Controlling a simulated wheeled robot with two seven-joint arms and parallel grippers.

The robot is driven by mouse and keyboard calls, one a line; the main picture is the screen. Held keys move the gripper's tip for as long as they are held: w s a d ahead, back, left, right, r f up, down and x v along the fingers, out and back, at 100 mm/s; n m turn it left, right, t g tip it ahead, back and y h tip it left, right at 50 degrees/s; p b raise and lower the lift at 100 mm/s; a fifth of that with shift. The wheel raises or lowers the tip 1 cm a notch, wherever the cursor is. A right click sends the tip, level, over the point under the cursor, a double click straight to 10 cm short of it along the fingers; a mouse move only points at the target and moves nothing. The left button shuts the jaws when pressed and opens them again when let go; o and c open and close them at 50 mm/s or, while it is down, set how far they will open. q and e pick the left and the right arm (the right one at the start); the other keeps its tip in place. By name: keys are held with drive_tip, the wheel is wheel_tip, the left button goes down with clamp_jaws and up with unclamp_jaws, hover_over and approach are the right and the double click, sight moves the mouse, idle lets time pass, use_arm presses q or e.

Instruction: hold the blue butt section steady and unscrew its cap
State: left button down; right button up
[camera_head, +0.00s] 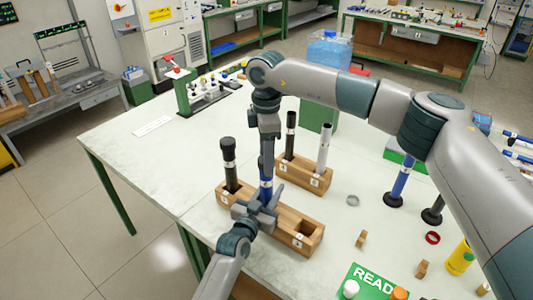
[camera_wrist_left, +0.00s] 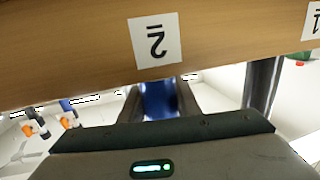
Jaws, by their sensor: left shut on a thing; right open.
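The blue butt section (camera_head: 266,186) stands upright in the middle of the front wooden rack (camera_head: 284,205). My left gripper (camera_head: 264,203) is shut around it just above the rack. In the left wrist view the blue section (camera_wrist_left: 160,99) shows between the two fingers (camera_wrist_left: 160,95), beside the rack's label 2 (camera_wrist_left: 155,41). My right gripper (camera_head: 267,165) points down from above, open, at the top of the blue section. The cap is hidden behind the right gripper, so I cannot tell whether the fingers touch it.
A dark capped rod (camera_head: 229,165) stands in the rack's left end; the right end hole (camera_head: 303,238) is empty. A back rack (camera_head: 305,175) holds two rods. Right of these are a blue rod on a black base (camera_head: 399,184), a grey ring (camera_head: 352,200) and a yellow bottle (camera_head: 460,259).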

drive_tip(key=c, duration=1.1)
drive_tip(key=shift+o, duration=0.2)
drive_tip(key=n, duration=1.2)
drive_tip(key=shift+n, duration=0.4)
drive_tip(key=n, duration=0.4)
drive_tip(key=shift+r+n, duration=0.1)
drive_tip(key=shift+n, duration=0.2)
drive_tip(key=n, duration=0.8)
drive_tip(key=shift+n, duration=0.4)
drive_tip(key=n, duration=0.8)
drive_tip(key=shift+n, duration=0.4)
drive_tip(key=n, duration=0.4)
drive_tip(key=shift+n, duration=0.3)
drive_tip(key=n, duration=0.8)
drive_tip(key=shift+n, duration=0.4)
drive_tip(key=n, duration=0.5)
drive_tip(key=shift+r+n, duration=0.1)
drive_tip(key=shift+n, duration=0.3)
